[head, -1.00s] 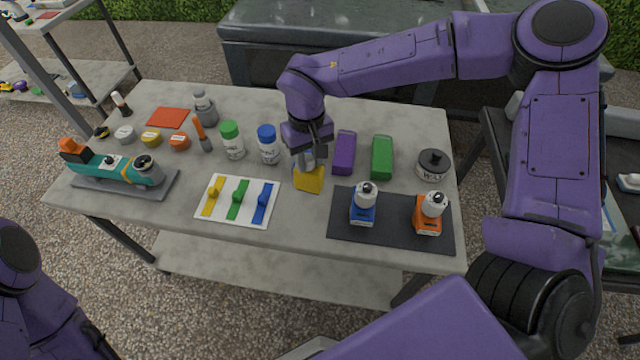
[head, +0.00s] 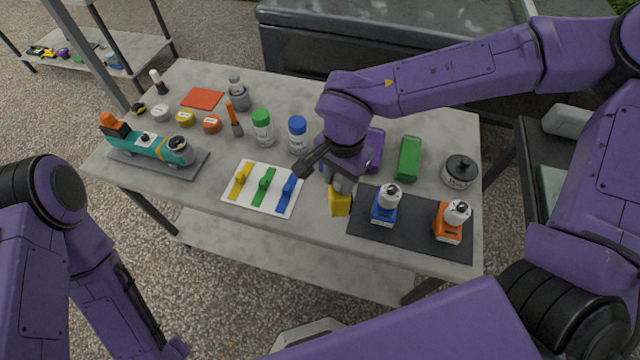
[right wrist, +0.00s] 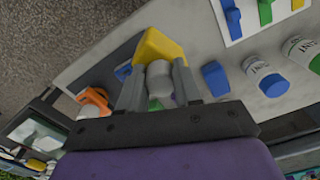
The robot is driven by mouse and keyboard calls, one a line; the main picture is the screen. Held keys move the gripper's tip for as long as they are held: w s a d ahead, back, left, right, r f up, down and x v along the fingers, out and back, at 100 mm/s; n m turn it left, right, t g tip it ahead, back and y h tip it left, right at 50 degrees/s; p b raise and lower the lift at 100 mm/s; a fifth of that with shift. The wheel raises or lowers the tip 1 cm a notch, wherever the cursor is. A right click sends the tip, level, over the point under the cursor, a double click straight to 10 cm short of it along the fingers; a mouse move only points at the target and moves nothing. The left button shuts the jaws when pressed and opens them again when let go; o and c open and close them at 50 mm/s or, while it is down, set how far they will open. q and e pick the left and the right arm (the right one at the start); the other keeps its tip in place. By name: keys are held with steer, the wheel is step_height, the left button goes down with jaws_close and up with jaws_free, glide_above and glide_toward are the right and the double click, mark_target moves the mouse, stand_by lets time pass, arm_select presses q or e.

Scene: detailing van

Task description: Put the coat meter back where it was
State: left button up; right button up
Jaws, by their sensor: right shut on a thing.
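My right gripper (head: 338,182) is shut on a yellow coat meter, a block (head: 340,202) with a round grey knob. In the right wrist view the knob (right wrist: 160,75) sits between the fingers and the yellow body (right wrist: 160,46) sticks out beyond them. In the head view the meter is just left of the dark mat (head: 367,240); I cannot tell its height over the table. A blue meter (head: 385,208) and an orange meter (head: 449,224), both with white-grey tops, stand on that mat. My left arm is at the lower left; its gripper is out of frame.
A white board (head: 250,207) with yellow, green and blue clips lies to the left. Green-capped (head: 262,130) and blue-capped (head: 297,136) bottles stand behind. Purple (head: 374,152) and green (head: 408,158) blocks and a round grey tin (head: 459,172) are behind the mat.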

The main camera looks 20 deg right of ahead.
steer(key=w+a+f+p, duration=0.1)
steer(key=w+f, duration=0.5)
steer(key=f, duration=0.3)
steer(key=shift+a+f, duration=0.35)
steer(key=shift+w+f, duration=0.1)
steer(key=o, duration=1)
step_height(320, 180, up, 12)
steer(key=shift+r+b, duration=0.15)
steer(key=shift+b, duration=0.25)
